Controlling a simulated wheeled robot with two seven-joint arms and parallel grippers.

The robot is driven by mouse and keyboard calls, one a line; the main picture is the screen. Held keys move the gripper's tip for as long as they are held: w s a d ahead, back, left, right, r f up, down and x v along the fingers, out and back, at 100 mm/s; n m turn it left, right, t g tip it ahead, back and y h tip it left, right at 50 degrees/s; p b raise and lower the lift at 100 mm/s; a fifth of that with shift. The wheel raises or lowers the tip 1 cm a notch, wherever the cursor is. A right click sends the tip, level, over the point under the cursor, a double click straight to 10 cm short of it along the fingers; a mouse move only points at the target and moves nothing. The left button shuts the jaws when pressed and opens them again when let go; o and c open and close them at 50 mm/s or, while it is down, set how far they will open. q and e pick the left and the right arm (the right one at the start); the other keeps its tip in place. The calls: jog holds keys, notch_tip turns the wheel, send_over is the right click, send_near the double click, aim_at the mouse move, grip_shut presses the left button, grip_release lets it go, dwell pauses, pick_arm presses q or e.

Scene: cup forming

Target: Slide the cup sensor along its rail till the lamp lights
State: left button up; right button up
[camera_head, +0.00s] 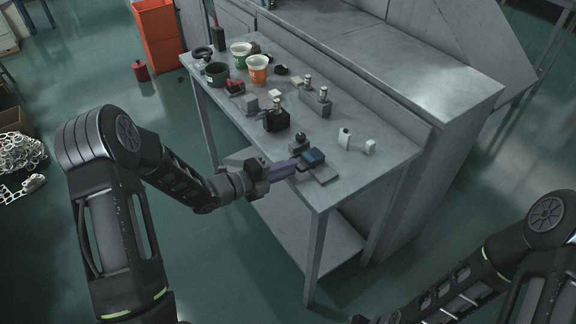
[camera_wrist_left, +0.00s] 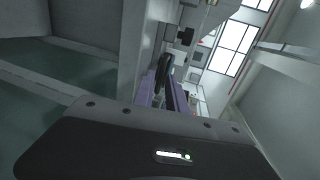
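My left gripper (camera_head: 296,165) has purple fingers and reaches over the front edge of the workbench (camera_head: 345,185). Contact with the block cannot be told. In the left wrist view, the purple fingers (camera_wrist_left: 163,92) stand a little apart with a dark thing (camera_wrist_left: 165,68) between or beyond them; whether they grip it is unclear. I cannot tell for sure which piece is the cup sensor, and no lit lamp shows on the bench. My right gripper is out of view.
A black block (camera_head: 277,121) with a metal top and a white fitting (camera_head: 357,141) stand behind the gripper. A grey cabinet (camera_head: 440,130) closes off the bench's back.

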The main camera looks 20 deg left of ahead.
pick_arm(q)
jog(key=shift+w+d, duration=0.1)
jog(key=shift+w, duration=0.05)
jog(key=shift+c, duration=0.3)
grip_shut()
dwell(1.1)
